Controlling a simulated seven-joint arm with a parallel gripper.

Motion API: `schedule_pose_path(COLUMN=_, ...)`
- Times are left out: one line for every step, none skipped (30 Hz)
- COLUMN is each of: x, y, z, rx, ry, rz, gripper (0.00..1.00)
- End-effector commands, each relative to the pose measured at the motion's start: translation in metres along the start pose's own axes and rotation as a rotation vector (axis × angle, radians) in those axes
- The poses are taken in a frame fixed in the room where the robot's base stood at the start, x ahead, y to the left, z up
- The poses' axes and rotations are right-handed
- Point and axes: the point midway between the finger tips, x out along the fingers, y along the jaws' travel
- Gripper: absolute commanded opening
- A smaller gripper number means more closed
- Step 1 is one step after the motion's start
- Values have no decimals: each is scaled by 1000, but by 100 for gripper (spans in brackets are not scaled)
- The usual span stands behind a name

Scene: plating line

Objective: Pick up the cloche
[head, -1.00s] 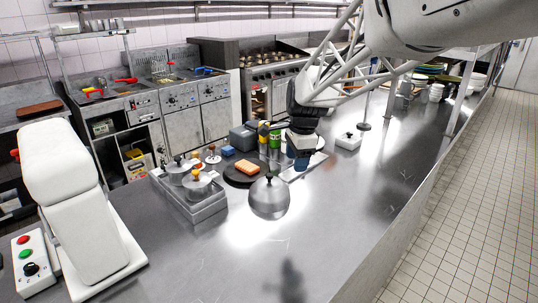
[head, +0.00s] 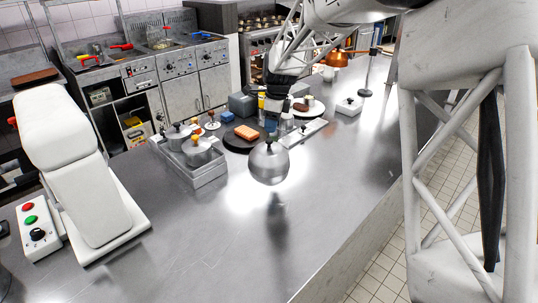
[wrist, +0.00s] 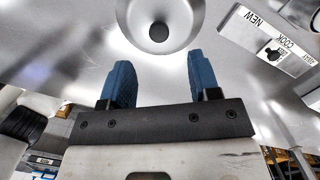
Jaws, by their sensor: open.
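The cloche (head: 268,167) is a shiny steel dome with a dark knob on top, on the steel counter in the middle of the head view. In the wrist view the cloche (wrist: 181,22) shows at the top, with its round dark knob between the lines of my fingers. My gripper (head: 272,125) is just behind the knob in the head view. In the wrist view my gripper (wrist: 160,78) has two blue fingers set wide apart with nothing between them. The knob lies beyond the fingertips, apart from them.
A dark round board (head: 236,147) with an orange block stands left of the cloche. A steel tray (head: 211,179) with lidded pots is further left. The counter in front is clear.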

Motion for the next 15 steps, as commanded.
schedule_pose_path(x=0, y=0, z=0, rx=0, ry=0, rz=0, gripper=57)
schedule_pose_path(x=0, y=0, z=0, rx=0, ry=0, rz=0, gripper=57)
schedule_pose_path(x=2, y=0, z=0, rx=0, ry=0, rz=0, gripper=57)
schedule_pose_path(x=3, y=0, z=0, rx=-1, ry=0, rz=1, gripper=57)
schedule_pose_path(x=4, y=0, z=0, rx=-1, ry=0, rz=1, gripper=57)
schedule_pose_path(x=7, y=0, z=0, rx=-1, ry=1, rz=1, gripper=57)
schedule_pose_path(x=9, y=0, z=0, rx=-1, ry=0, rz=1, gripper=57)
schedule_pose_path(x=12, y=0, z=0, rx=-1, ry=0, rz=1, gripper=57)
schedule_pose_path(x=15, y=0, z=0, rx=-1, ry=0, rz=0, gripper=57)
schedule_pose_path(x=18, y=0, z=0, rx=-1, ry=0, rz=0, gripper=57)
schedule_pose_path(x=20, y=0, z=0, rx=-1, ry=0, rz=0, gripper=57)
schedule_pose_path(x=22, y=0, z=0, rx=-1, ry=0, rz=0, gripper=57)
schedule_pose_path(x=24, y=0, z=0, rx=-1, ry=0, rz=0, gripper=57)
schedule_pose_path(x=25, y=0, z=0, rx=-1, ry=0, rz=0, gripper=57)
schedule_pose_path(x=26, y=0, z=0, rx=-1, ry=0, rz=0, gripper=57)
